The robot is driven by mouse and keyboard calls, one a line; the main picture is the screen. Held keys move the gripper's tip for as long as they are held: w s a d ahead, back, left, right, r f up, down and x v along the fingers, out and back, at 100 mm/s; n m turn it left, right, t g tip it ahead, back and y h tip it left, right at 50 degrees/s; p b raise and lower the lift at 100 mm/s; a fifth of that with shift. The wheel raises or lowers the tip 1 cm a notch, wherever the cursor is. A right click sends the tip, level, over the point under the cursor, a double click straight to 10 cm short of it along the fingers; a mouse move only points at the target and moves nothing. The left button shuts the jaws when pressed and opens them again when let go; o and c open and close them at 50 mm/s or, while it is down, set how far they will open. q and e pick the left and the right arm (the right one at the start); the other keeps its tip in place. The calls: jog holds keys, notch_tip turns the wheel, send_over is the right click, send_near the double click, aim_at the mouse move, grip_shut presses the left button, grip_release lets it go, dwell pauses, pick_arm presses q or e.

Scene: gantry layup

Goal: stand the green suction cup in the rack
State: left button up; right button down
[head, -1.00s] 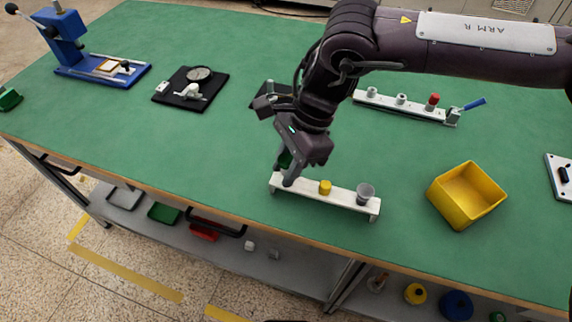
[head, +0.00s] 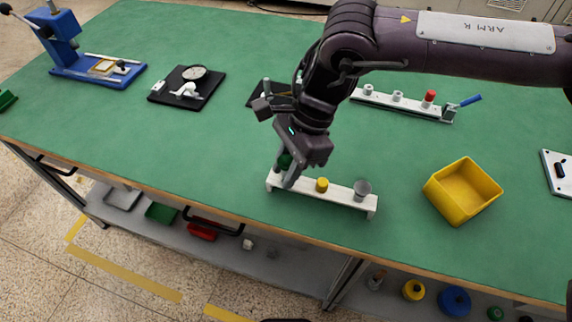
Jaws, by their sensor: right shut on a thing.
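The white rack (head: 340,196) stands near the front edge of the green table. A yellow cup (head: 321,185) stands in its middle and a grey cup (head: 362,189) near its right end. My right gripper (head: 285,170) points down at the rack's left end and is shut on the dark green suction cup (head: 284,160). The fingers partly hide the cup. I cannot tell whether its lower end touches the rack. My left gripper is out of view.
A yellow bin (head: 462,190) stands right of the rack. A long white fixture (head: 405,103) with cups and a blue-handled clamp lies behind. A dial gauge on a black plate (head: 187,86) and a blue press (head: 97,70) stand at left. The table left of the rack is clear.

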pick_arm(q)
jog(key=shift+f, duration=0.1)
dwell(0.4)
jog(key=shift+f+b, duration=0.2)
jog(key=shift+b, duration=0.1)
pick_arm(e)
jog(key=shift+f, duration=0.3)
jog(key=c, duration=1.1)
grip_release()
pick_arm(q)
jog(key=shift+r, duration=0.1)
pick_arm(e)
jog(key=shift+o, duration=0.2)
jog(key=shift+r, duration=0.15)
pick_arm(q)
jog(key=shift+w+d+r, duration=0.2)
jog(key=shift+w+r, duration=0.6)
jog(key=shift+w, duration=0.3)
pick_arm(e)
jog(key=v, duration=0.7)
jog(key=shift+r, duration=0.3)
jog(key=shift+w+d, duration=0.1)
